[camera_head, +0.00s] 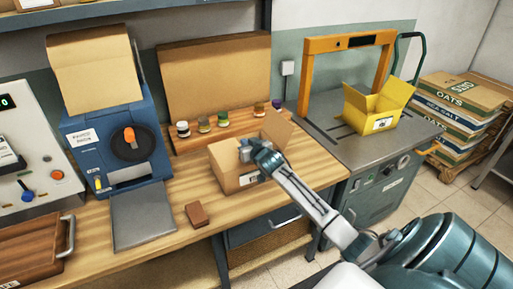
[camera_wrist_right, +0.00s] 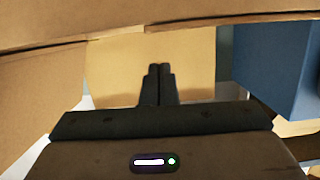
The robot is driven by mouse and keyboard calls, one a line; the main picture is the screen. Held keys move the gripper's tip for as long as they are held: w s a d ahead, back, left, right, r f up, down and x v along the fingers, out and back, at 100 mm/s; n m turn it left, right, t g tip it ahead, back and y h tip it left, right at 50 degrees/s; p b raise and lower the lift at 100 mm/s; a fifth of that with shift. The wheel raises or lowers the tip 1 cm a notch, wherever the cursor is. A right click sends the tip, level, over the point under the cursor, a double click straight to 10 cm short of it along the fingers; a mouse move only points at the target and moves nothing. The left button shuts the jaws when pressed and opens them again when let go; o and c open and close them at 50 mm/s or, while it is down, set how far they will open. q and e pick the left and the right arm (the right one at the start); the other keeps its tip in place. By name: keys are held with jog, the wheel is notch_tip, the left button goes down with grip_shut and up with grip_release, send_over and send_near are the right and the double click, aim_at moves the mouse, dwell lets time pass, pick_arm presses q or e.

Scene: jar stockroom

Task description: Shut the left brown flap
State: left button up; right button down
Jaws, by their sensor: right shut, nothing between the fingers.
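A small brown cardboard box (camera_head: 236,180) stands on the wooden bench in the head view. One brown flap (camera_head: 278,130) stands up at its right side. I cannot make out the left flap clearly; my gripper covers part of the box top. My right gripper (camera_head: 248,151) is at the box's top opening, shut and empty. In the right wrist view the shut fingers (camera_wrist_right: 158,84) point at tan cardboard (camera_wrist_right: 190,60); I cannot tell whether they touch it. More cardboard (camera_wrist_right: 40,85) fills the left and top of that view. My left gripper is not in view.
Several small jars (camera_head: 204,124) stand on a board behind the box. A blue machine (camera_head: 118,140) is at the left, with a small brown block (camera_head: 197,214) near it. A yellow open box (camera_head: 378,106) sits under an orange frame (camera_head: 306,75) at the right.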

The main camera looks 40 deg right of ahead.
jog(key=r+b+v, duration=0.1)
jog(key=b+v, duration=0.2)
jog(key=v, duration=0.7)
